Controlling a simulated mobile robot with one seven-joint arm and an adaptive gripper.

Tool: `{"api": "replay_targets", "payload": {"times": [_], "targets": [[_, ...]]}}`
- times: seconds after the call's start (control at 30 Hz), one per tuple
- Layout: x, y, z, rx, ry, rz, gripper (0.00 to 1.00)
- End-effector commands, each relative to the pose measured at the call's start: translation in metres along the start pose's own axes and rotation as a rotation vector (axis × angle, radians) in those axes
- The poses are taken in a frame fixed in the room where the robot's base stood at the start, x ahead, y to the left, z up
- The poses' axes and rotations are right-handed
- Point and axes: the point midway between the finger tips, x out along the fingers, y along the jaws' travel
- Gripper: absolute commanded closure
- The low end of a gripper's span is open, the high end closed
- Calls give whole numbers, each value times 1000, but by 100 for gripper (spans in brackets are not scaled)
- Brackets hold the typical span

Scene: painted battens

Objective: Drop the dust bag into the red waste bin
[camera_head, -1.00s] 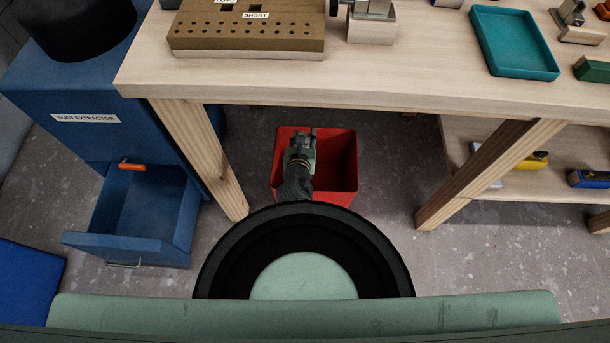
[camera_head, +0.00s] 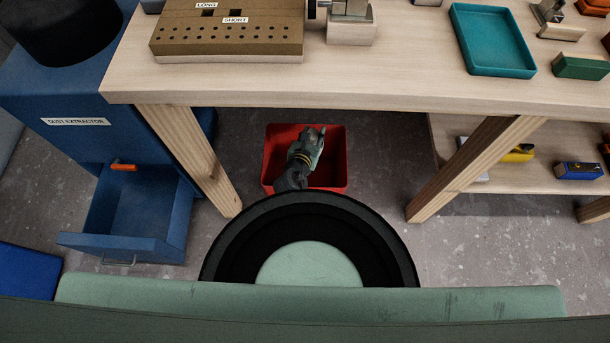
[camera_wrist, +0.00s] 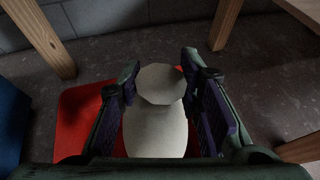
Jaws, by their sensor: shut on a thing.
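The dust bag (camera_wrist: 156,128) is pale and rounded with a narrow neck and a flared top. It fills the space between the two fingers of my gripper (camera_wrist: 160,95) in the wrist view, and my gripper is shut on it. The red waste bin (camera_head: 334,165) stands on the floor under the workbench. In the head view my gripper (camera_head: 307,145) is over the bin's opening, and the bag is hidden there. In the wrist view the red of the bin (camera_wrist: 76,118) shows below and beside the bag. I cannot tell how deep the bag hangs.
The workbench (camera_head: 400,85) spans above the bin, with a wooden leg (camera_head: 190,160) to its left and another (camera_head: 475,170) to its right. The blue dust extractor (camera_head: 75,135) stands at left with its drawer (camera_head: 135,215) pulled out. A lower shelf (camera_head: 540,180) is at right.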

Motion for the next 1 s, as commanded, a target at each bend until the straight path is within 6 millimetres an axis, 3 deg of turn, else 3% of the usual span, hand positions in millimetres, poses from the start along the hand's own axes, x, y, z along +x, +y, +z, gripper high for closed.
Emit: {"api": "replay_targets", "payload": {"times": [0.03, 0.3, 0.67, 0.7, 1.0], "targets": [[5, 0, -11, 0, -1, 0, 100], [15, 0, -36, 0, -2, -1, 100], [16, 0, -38, 0, -1, 0, 100], [16, 0, -38, 0, -1, 0, 66], [16, 0, -39, 0, 0, 0, 46]]}}
